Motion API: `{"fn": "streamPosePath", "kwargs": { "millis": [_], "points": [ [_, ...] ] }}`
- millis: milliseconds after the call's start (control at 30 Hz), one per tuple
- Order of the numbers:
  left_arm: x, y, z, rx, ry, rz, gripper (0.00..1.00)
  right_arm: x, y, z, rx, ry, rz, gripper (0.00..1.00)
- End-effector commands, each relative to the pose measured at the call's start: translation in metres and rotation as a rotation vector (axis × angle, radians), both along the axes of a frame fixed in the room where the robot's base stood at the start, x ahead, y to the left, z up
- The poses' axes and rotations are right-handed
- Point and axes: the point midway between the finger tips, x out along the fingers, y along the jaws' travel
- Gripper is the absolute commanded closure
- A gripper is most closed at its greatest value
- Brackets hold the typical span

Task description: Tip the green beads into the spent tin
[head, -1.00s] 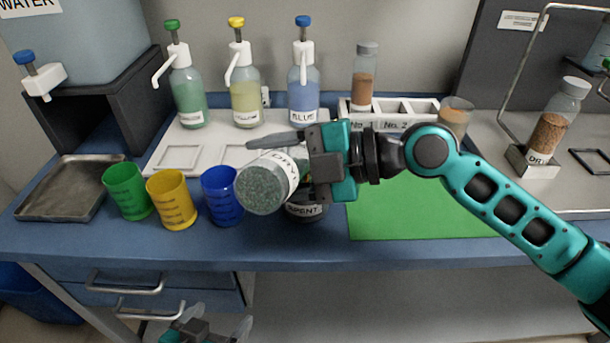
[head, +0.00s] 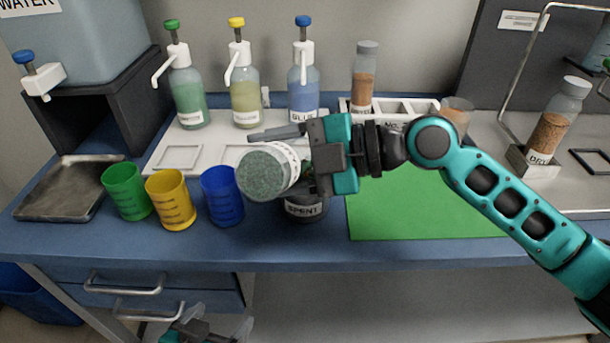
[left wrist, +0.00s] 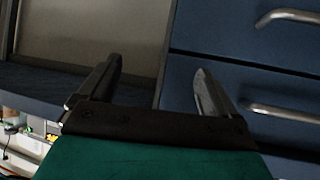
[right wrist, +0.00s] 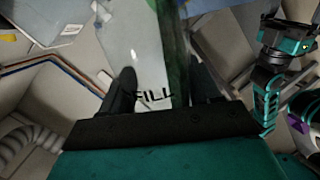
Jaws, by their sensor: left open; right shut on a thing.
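My right gripper (head: 285,162) is shut on a clear jar (head: 266,173) of grey-green beads with a white label. The jar is tipped on its side above the spent tin, with its bead-filled end toward the lower left. Its mouth is hidden behind my gripper. The dark spent tin (head: 305,208), labelled SPENT, stands on the bench below, its top partly covered. In the right wrist view, the clear jar (right wrist: 140,45) shows between the fingers with a green band (right wrist: 173,45) along one side. My left gripper (head: 205,330) is open and empty, low in front of the drawers.
Green (head: 127,191), yellow (head: 171,199) and blue (head: 222,196) cups stand left of the tin. A metal tray (head: 62,188) lies at far left. Pump bottles stand behind. A green mat (head: 420,210) lies right of the tin, under my right arm. A bottle rack (head: 405,108) stands behind it.

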Motion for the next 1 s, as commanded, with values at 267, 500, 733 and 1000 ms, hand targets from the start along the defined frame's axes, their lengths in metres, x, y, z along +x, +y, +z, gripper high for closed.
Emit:
{"fn": "streamPosePath", "kwargs": {
  "millis": [267,500,733,1000],
  "points": [
    [0.001,-0.001,0.0,-0.001,-0.002,-0.001,0.08,0.003,0.0,0.003,0.01,0.027,-0.002,0.8],
    [0.001,-0.001,-0.001,-0.002,-0.002,-0.002,0.08,0.004,-0.001,0.005,0.017,0.053,0.0,0.8],
    [0.001,-0.001,0.003,-0.002,-0.002,-0.002,0.08,0.001,-0.001,0.004,0.01,0.037,0.001,0.8],
    [0.0,0.007,0.011,0.012,-0.014,0.011,0.08,-0.018,0.005,-0.034,-0.103,-0.38,-0.001,0.8]
  ]
}}
